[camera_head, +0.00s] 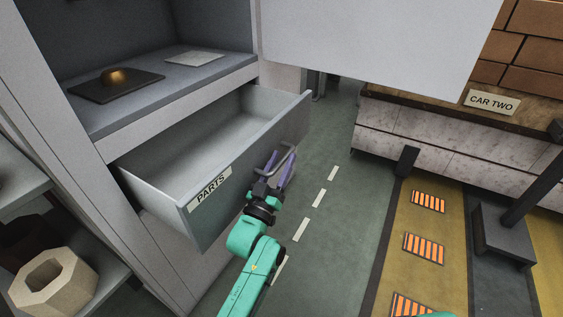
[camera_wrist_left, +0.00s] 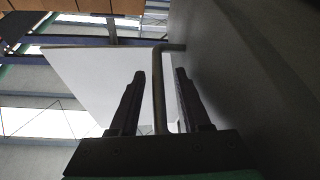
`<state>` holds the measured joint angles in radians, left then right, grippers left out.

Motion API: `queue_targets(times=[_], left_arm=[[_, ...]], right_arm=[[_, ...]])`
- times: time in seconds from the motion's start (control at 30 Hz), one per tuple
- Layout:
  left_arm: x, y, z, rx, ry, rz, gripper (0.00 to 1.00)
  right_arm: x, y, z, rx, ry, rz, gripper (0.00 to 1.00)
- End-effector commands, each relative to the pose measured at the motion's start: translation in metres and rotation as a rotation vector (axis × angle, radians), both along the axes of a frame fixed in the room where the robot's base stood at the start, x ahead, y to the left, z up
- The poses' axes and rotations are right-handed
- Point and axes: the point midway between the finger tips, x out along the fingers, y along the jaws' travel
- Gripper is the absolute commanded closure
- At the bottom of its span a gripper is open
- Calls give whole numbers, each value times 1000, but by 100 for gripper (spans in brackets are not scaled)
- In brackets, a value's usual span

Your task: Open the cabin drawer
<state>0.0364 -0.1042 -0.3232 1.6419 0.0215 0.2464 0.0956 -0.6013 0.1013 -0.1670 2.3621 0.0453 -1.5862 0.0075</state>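The grey drawer (camera_head: 245,160) with a "PARTS" label (camera_head: 210,190) is pulled out of the cabinet, and its empty inside shows. Its bar handle (camera_head: 291,148) is on the front panel. My left gripper (camera_head: 278,166) is at this handle. In the left wrist view the handle bar (camera_wrist_left: 158,95) runs between the two dark fingers of the gripper (camera_wrist_left: 160,76), with a gap visible on each side, so the fingers are open around it. My right gripper is not in view.
A shelf above the drawer holds a dark plate with a brass dome (camera_head: 116,77). A pale panel (camera_head: 380,40) juts out above. A counter labelled "CAR TWO" (camera_head: 492,102) stands at right. Green floor (camera_head: 335,160) is clear between. A hollow octagonal block (camera_head: 55,285) sits lower left.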

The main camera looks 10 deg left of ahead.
Motion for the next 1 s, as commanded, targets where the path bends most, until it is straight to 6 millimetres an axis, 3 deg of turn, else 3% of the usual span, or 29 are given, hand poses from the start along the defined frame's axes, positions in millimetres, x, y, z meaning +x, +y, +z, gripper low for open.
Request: queue_targets(times=[0.27,0.73,1.0], left_arm=[[-15,5,-6,2,2,0,53],[-107,31,-45,2,5,-1,53],[-130,38,-55,0,1,0,53]], right_arm=[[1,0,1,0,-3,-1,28],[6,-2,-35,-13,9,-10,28],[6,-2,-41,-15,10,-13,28]])
